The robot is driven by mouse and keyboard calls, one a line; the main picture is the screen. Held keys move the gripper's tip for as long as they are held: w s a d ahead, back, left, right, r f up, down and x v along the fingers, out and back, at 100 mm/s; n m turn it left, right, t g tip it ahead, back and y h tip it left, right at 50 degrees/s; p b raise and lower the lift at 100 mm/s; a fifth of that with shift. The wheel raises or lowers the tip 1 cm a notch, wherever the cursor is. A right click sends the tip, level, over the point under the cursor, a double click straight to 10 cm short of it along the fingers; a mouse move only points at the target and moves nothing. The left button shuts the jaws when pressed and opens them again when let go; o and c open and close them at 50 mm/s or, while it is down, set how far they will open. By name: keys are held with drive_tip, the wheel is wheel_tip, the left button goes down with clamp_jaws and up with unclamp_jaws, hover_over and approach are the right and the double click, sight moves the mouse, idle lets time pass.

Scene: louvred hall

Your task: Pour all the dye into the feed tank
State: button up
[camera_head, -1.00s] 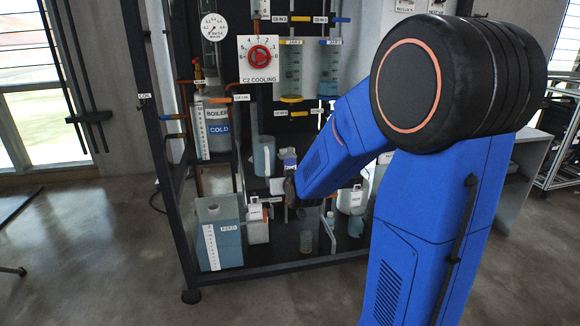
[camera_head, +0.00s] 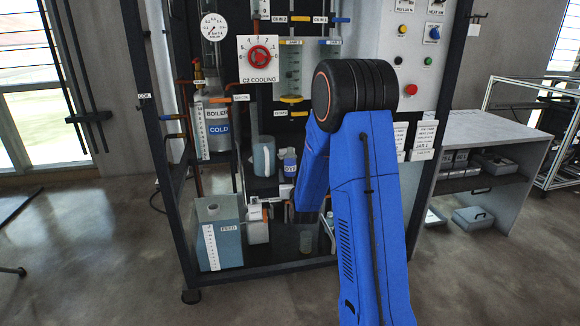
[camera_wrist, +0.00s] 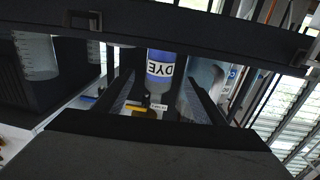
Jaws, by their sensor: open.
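The dye bottle (camera_head: 290,165), blue with a white DYE label, stands on the rack's shelf in the head view, partly hidden behind my blue arm. In the wrist view the dye bottle (camera_wrist: 160,62) appears upside down, straight ahead between the two dark fingers. My gripper (camera_wrist: 160,88) is open and empty. The bottle shows at the far end of the finger gap; I cannot tell whether it is inside. The feed tank (camera_head: 230,245), a pale blue box with a scale strip and a round top opening, stands low at the rack's left front.
A bluish jug (camera_head: 264,157) stands left of the dye bottle. A rack post (camera_head: 165,150) rises at left. Open floor lies in front.

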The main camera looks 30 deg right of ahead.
sight(290, 158)
drive_tip(key=shift+x, duration=4.1)
clamp_jaws()
drive_tip(key=shift+r, duration=0.1)
drive_tip(key=shift+r, duration=1.9)
